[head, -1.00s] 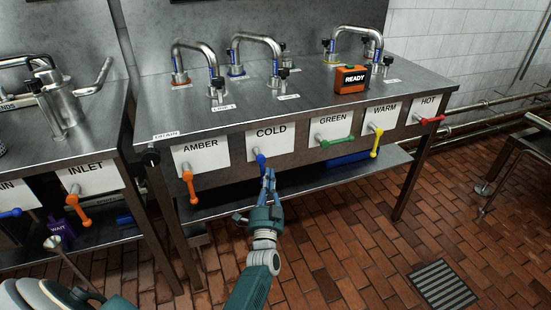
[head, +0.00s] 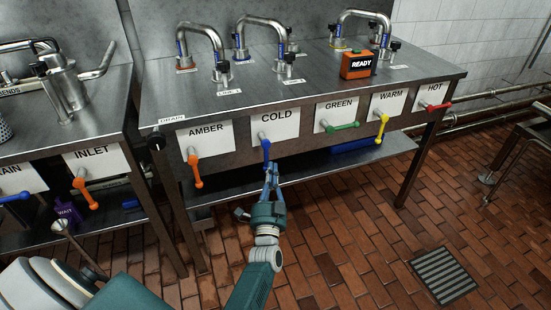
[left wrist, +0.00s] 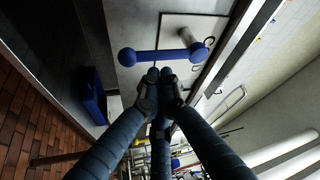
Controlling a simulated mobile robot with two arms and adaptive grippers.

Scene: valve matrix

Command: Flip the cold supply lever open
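The blue cold lever (head: 265,148) hangs down from the bench front below the COLD sign (head: 276,125). In the left wrist view the lever (left wrist: 160,57) lies across the picture as a bar with a round ball at its left end. My left gripper (head: 271,170) is just below and in front of the lever in the head view. Its fingertips (left wrist: 160,75) are close together, right by the middle of the lever. Nothing shows between them, and I cannot tell whether they touch the lever. My right gripper is not in view.
The orange amber lever (head: 195,170) hangs to the left. The green lever (head: 342,127), yellow warm lever (head: 382,128) and red hot lever (head: 436,106) are to the right. A READY box (head: 357,66) stands on the bench. The brick floor in front is clear around a drain grate (head: 443,275).

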